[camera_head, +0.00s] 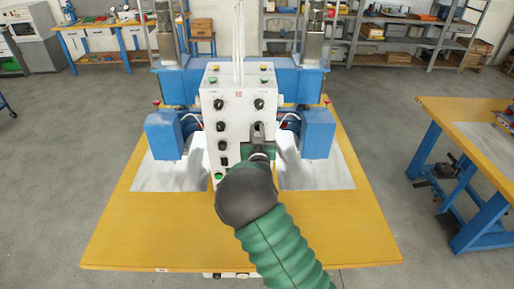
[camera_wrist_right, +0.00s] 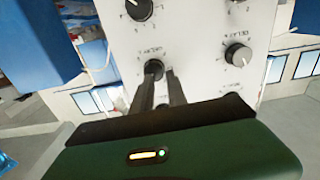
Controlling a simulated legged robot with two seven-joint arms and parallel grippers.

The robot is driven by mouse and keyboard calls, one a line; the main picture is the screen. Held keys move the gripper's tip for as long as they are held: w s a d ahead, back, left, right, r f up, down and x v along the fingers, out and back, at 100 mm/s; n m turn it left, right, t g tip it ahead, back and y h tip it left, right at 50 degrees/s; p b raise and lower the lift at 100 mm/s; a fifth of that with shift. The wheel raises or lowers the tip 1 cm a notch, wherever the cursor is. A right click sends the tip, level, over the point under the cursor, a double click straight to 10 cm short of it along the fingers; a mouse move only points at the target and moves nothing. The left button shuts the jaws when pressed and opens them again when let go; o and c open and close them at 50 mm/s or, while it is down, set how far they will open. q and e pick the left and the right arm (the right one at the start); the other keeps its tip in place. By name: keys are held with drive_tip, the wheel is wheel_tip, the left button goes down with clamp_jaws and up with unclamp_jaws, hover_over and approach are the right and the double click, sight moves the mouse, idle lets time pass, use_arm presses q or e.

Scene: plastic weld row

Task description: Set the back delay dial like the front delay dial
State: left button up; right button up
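The white control panel (camera_head: 238,92) stands upright at the middle of the yellow table, with black dials in two columns. My right gripper (camera_head: 258,132) is in front of its right column and hides part of it. In the right wrist view, my two dark fingers (camera_wrist_right: 162,78) stand slightly apart, with a dial (camera_wrist_right: 153,68) just at their tips; contact cannot be told. The print beside this dial seems to read "delay", upside down. Another dial (camera_wrist_right: 238,54) is in the other column, with a pale pointer mark. Which is front or back cannot be read. My left gripper is out of view.
Blue machine blocks (camera_head: 164,135) flank the panel, with another on the right (camera_head: 318,134). More dials (camera_wrist_right: 138,8) sit close to the fingers. The yellow table (camera_head: 165,230) is clear at its front left. A second blue-legged table (camera_head: 450,118) stands at the right.

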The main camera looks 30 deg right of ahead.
drive_tip(key=shift+o, duration=0.9)
drive_tip(key=shift+s+d+f+g, duration=0.15)
drive_tip(key=shift+d+f+g, duration=0.15)
drive_tip(key=shift+d+f, duration=0.55)
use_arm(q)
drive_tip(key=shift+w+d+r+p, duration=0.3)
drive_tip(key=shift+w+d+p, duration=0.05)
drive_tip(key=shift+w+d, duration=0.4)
use_arm(e)
drive_tip(key=v, duration=1.8)
drive_tip(key=shift+a+f, duration=0.15)
drive_tip(key=shift+f, duration=0.05)
